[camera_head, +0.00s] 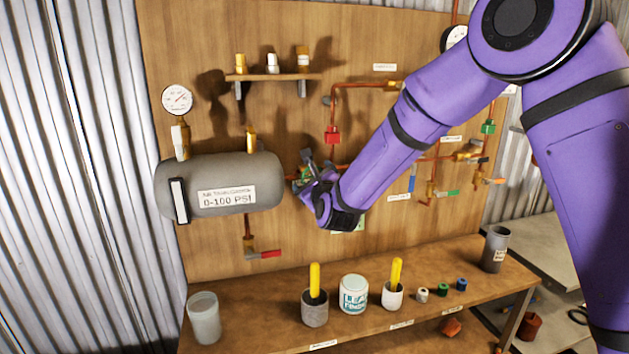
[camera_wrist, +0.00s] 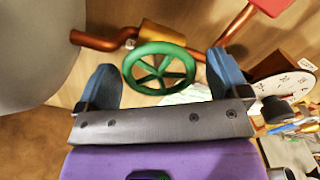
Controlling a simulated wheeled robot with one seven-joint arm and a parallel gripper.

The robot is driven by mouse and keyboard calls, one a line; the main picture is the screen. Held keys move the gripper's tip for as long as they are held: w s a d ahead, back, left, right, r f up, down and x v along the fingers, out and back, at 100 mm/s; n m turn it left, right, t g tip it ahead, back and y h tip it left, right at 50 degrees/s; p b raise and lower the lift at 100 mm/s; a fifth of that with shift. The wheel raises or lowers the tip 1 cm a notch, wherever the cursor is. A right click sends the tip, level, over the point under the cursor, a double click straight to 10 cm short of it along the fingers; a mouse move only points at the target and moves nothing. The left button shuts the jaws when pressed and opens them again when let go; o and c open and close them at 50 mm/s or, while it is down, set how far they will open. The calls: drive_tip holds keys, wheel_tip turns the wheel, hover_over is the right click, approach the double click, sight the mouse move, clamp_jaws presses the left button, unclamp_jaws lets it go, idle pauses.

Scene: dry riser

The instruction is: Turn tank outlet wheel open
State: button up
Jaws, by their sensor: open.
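The grey tank (camera_head: 233,168), labelled 0-100 PSI, is mounted on the wooden board at the left. The green outlet wheel (camera_wrist: 161,47) sits on a brass valve body (camera_wrist: 163,34) in a copper pipe beside the tank. In the head view my gripper (camera_head: 306,170) is at the tank's right end and mostly covers the wheel. In the wrist view its two blue-grey fingers are open, one on each side of the wheel, with visible gaps. I cannot tell how deep the fingertips reach relative to the rim.
Below, the bench (camera_head: 262,335) holds cups, brushes and a white tub (camera_head: 354,295). A red-handled valve (camera_head: 267,254) hangs under the tank.

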drive_tip(key=shift+c, duration=0.3)
drive_tip(key=c, duration=0.8)
drive_tip(key=shift+c, duration=0.2)
drive_tip(key=shift+n, duration=0.3)
drive_tip(key=n, duration=0.4)
drive_tip(key=shift+d+n, duration=0.1)
drive_tip(key=shift+n, duration=0.2)
drive_tip(key=n, duration=0.5)
drive_tip(key=shift+r, duration=0.15)
drive_tip(key=n, duration=0.6)
drive_tip(key=shift+r, duration=0.1)
drive_tip(key=n, duration=0.5)
drive_tip(key=shift+r+n, duration=0.1)
drive_tip(key=shift+n, duration=0.3)
